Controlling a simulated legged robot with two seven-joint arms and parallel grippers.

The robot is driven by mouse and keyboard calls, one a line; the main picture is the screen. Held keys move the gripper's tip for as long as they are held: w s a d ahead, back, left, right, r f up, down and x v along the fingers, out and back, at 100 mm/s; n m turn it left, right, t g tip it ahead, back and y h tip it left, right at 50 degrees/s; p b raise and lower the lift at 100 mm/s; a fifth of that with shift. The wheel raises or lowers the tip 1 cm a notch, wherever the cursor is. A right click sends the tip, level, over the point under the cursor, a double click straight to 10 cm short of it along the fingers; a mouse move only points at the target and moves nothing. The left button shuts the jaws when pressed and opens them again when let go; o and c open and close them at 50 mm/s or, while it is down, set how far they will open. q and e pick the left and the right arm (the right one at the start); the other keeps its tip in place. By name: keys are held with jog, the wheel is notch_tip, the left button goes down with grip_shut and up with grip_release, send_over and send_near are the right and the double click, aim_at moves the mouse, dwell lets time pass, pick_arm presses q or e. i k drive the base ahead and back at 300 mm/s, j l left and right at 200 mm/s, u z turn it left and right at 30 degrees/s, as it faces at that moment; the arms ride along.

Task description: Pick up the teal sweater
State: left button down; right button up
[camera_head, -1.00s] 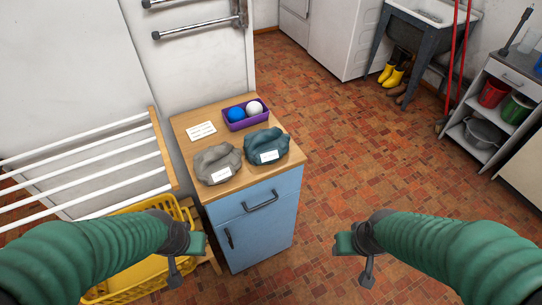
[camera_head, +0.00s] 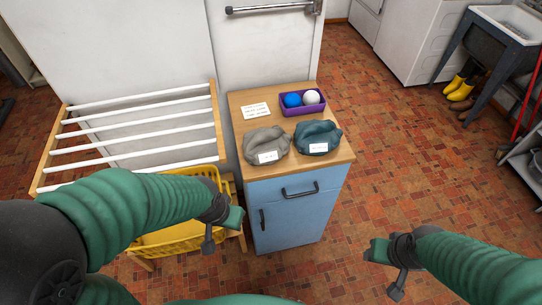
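The teal sweater (camera_head: 319,136) lies bunched up on the right front of the wooden top of a blue cabinet (camera_head: 297,219), with a small white label on its front. A grey bunched garment (camera_head: 264,142) with a similar label lies just left of it. My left gripper (camera_head: 232,220) is in front of the cabinet's left side, below the top and apart from the sweater. My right gripper (camera_head: 374,252) is over the floor to the right of the cabinet, also apart. Neither gripper visibly holds anything; their finger gaps are not clear.
A purple box (camera_head: 303,104) with a blue and a white ball stands behind the sweater, beside a white card (camera_head: 255,111). A drying rack (camera_head: 140,132) and yellow basket (camera_head: 180,236) are at the left. A sink (camera_head: 508,24) stands far right. Floor right of the cabinet is clear.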

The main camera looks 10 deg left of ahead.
aim_at(317, 138)
jog(key=i+j+z, duration=0.1)
jog(key=z, duration=0.4)
jog(key=j+z, duration=0.2)
jog(key=z, duration=0.25)
jog(key=j+z, duration=0.2)
jog(key=z, duration=0.3)
jog(key=j+z, duration=0.2)
jog(key=z, duration=0.3)
jog(key=i+j, duration=0.05)
